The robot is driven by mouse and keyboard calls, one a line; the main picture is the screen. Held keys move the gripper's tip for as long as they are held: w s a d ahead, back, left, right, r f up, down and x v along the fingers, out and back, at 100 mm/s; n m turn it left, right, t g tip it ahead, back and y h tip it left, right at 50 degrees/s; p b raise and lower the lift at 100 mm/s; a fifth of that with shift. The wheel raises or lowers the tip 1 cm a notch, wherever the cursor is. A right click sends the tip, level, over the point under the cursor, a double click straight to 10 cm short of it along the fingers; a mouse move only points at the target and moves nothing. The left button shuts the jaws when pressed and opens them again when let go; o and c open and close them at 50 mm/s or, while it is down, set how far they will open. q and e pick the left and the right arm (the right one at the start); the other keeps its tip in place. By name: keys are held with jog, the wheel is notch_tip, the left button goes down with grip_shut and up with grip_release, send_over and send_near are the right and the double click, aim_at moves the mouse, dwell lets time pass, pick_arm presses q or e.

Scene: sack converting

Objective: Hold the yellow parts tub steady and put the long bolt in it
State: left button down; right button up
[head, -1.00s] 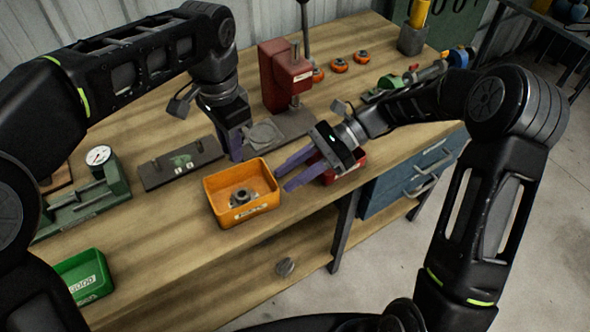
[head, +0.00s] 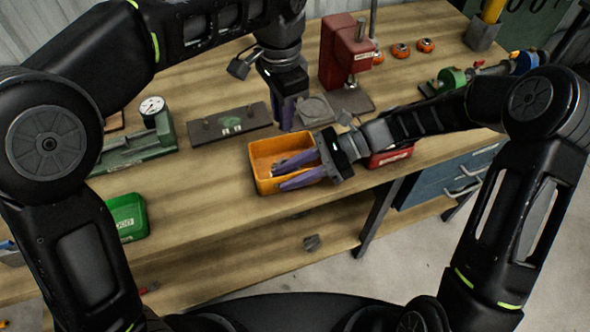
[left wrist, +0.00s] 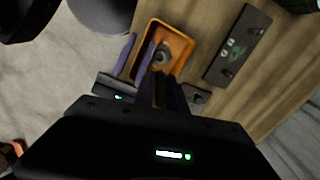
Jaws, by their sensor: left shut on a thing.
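The yellow parts tub (head: 256,175) stands near the front edge of the bench, open side up. In the left wrist view the tub (left wrist: 185,58) shows a grey round part (left wrist: 163,54) inside. My left gripper (head: 285,125) points down by the tub's back side and is shut. The long bolt in it is mostly hidden by the fingers; only something dark shows between them in the left wrist view. My right gripper (head: 283,175) is open, one finger over the tub's inside and the other along the outside of its front wall. I cannot tell whether it touches.
A dark fixture plate (head: 230,124) lies behind the tub, left of my left gripper. A red press (head: 342,55) stands behind to the right. A red bin (head: 390,156) is just right of my right gripper. A green bin (head: 127,217) is at the front left.

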jog(key=shift+c, duration=0.2)
grip_shut()
dwell(1.1)
